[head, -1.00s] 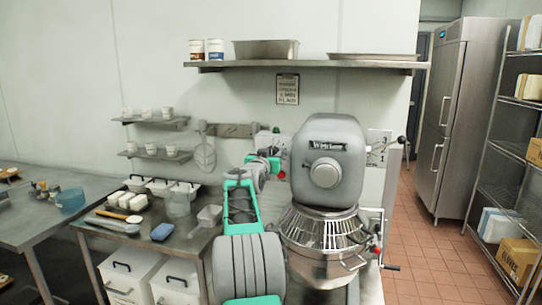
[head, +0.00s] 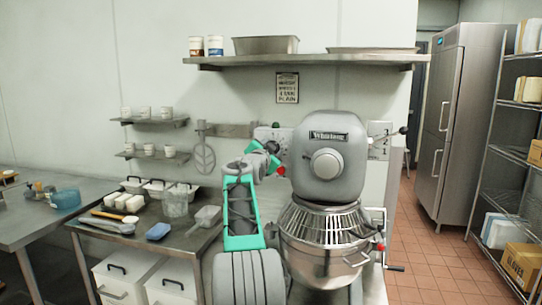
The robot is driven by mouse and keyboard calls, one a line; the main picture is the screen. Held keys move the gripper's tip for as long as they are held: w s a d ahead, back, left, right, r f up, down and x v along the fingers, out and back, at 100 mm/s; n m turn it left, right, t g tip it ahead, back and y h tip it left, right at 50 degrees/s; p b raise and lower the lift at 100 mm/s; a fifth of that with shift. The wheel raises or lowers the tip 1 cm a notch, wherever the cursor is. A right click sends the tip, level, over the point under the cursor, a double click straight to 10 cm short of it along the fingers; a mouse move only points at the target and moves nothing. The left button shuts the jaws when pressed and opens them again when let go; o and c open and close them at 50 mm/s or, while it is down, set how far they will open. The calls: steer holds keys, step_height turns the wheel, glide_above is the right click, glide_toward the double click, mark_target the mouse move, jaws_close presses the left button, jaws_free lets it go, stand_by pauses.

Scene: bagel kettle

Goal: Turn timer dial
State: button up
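The grey mixer (head: 331,160) stands at centre right in the head view, with a round knob (head: 326,164) on its front and a caged steel bowl (head: 322,225) below. A pale control box (head: 266,131) shows on the wall just left of the mixer head, partly behind it and my arm. A small dark round part shows at its top and a red button (head: 281,171) lower down. I cannot make out which part is the timer dial. My gripper (head: 272,158) is at the box, left of the mixer head. Its fingers are too small and covered to read.
A steel shelf (head: 300,61) with cans and pans hangs above the mixer. A side table (head: 185,240) with tubs, a jug and tools stands at left. A lever (head: 400,131) juts from the mixer's right side. Open floor (head: 430,262) lies at right.

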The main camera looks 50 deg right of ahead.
steer(key=shift+f+m+b, duration=0.1)
steer(key=shift+m+b, duration=0.25)
steer(key=shift+m, duration=0.45)
steer(key=o, duration=1.1)
steer(key=shift+o, duration=0.2)
steer(key=b+v, duration=0.3)
steer(key=v, duration=0.5)
steer(key=shift+d, duration=0.1)
